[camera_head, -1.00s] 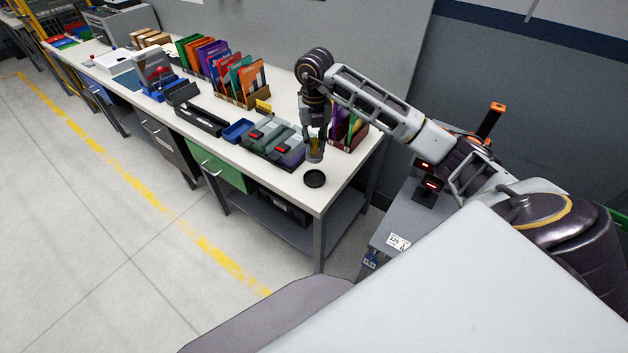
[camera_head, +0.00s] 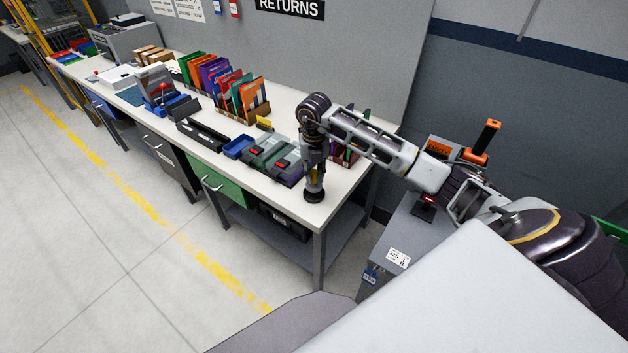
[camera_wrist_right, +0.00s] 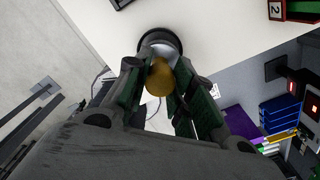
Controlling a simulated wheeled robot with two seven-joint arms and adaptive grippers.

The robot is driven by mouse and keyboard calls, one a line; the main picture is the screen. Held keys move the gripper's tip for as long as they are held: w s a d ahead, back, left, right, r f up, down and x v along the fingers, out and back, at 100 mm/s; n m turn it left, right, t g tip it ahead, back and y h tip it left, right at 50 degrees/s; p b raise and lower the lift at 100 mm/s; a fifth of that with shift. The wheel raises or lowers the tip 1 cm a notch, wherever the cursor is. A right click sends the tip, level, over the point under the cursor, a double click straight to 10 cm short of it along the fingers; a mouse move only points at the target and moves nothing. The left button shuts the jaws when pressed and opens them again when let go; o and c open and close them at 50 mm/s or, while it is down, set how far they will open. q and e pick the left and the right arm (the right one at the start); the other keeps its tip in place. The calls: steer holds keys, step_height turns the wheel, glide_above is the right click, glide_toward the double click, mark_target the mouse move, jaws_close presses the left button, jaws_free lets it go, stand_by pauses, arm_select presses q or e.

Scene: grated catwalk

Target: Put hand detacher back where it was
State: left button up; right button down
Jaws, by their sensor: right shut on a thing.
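My right gripper (camera_head: 314,174) points down at the near right end of the white worktable (camera_head: 340,185). It is shut on the hand detacher (camera_wrist_right: 159,78), a small piece with a rounded amber-yellow end and a pale grey part beyond it. The detacher's lower end is at the round black holder (camera_head: 313,197) on the tabletop. In the right wrist view the holder (camera_wrist_right: 163,37) shows as a dark ring around the pale part. I cannot tell whether the detacher is fully seated. My left gripper is not in view.
Grey devices with red parts (camera_head: 272,157), a blue tray (camera_head: 238,147) and racks of coloured folders (camera_head: 244,99) stand left of the gripper. The table's front edge is close to the holder. A grey cabinet (camera_head: 397,235) stands to the right.

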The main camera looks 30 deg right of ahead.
mark_target(314, 183)
steer(key=shift+f+p, duration=0.35)
steer(key=shift+f, duration=1.5)
steer(key=shift+f, duration=0.15)
steer(key=c, duration=1.2)
jaws_free()
steer(key=shift+r+b, duration=1)
steer(key=shift+r, duration=5.15)
